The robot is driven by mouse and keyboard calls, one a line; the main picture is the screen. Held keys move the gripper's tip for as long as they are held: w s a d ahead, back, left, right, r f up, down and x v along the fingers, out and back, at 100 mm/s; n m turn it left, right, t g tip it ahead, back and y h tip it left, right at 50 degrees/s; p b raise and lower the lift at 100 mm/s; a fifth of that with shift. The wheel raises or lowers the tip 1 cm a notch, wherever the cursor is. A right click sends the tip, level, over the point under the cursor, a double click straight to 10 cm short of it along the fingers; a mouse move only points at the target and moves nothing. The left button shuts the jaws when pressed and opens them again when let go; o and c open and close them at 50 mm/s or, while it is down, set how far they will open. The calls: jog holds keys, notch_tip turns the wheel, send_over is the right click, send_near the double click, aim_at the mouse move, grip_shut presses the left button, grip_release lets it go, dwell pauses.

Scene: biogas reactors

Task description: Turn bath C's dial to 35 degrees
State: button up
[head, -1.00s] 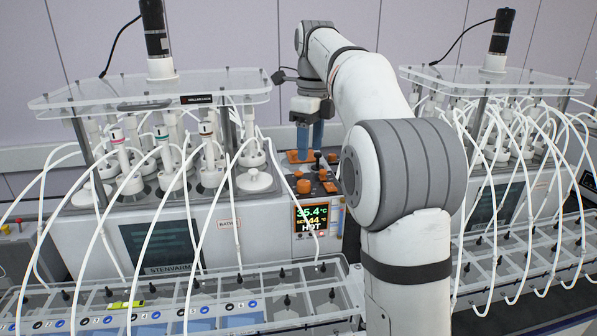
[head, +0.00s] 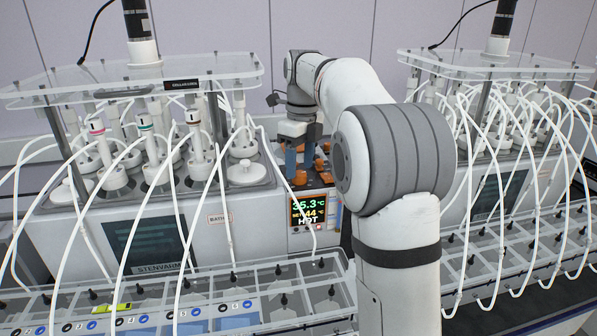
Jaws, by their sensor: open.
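The left bath (head: 75,235) carries a label starting "BATH" (head: 219,219); its letter is too small to read. A small display (head: 308,210) on its right side reads 35.3 °C, set 44 °C, HOT. Orange knobs stand on the top behind the display, one (head: 300,178) just below my gripper's fingers. I cannot tell which of them is the dial. My gripper (head: 299,164) points down with its two blue fingers apart, above or around that orange knob; contact cannot be made out. My own arm hides the area to the right of the knobs.
White tubes arch over the front of the left bath, one (head: 290,190) passing close to the display. A clear rack (head: 270,285) with black pegs lies in front. A second bath unit (head: 500,200) with tubes stands right. A clear shelf (head: 200,70) overhangs the left bath.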

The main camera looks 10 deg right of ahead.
jog(key=shift+f, duration=1)
jog(key=c, duration=1)
jog(key=shift+o, duration=0.2)
